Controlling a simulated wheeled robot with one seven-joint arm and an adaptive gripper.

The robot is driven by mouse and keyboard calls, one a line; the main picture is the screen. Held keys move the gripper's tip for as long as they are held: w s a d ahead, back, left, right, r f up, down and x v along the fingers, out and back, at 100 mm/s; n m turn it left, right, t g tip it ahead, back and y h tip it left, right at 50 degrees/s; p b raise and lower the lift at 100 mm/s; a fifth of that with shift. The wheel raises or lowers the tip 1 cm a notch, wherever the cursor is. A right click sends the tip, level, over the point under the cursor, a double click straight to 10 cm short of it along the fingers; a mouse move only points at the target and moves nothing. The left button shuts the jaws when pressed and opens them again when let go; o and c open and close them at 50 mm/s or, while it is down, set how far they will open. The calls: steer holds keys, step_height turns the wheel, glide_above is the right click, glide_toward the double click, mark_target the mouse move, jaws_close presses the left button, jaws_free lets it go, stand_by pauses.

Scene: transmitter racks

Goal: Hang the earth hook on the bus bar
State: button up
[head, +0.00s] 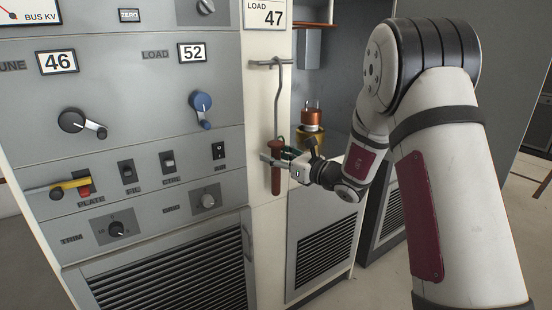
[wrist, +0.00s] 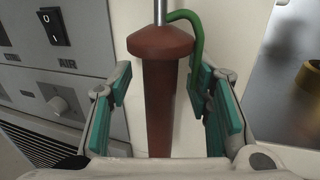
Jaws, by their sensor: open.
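The earth hook hangs upright on the cream panel, its metal rod (head: 277,95) hooked over a short bracket (head: 270,64). Its red-brown handle (head: 276,182) hangs below, with a green lead (wrist: 190,35) at its top. My gripper (head: 274,160) is open at the handle. In the wrist view, the handle (wrist: 160,90) stands between the green-padded fingers, with gaps visible on both sides. A copper-coloured bar (head: 312,24) shows at the top of the open bay; I cannot tell for certain whether it is the bus bar.
A copper coil (head: 311,116) and a brass-coloured part (head: 309,139) sit in the open bay behind my wrist. The grey control panel (head: 140,140) with knobs and switches is close on the left. A louvred vent (head: 325,252) lies below.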

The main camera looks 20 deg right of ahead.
jaws_close()
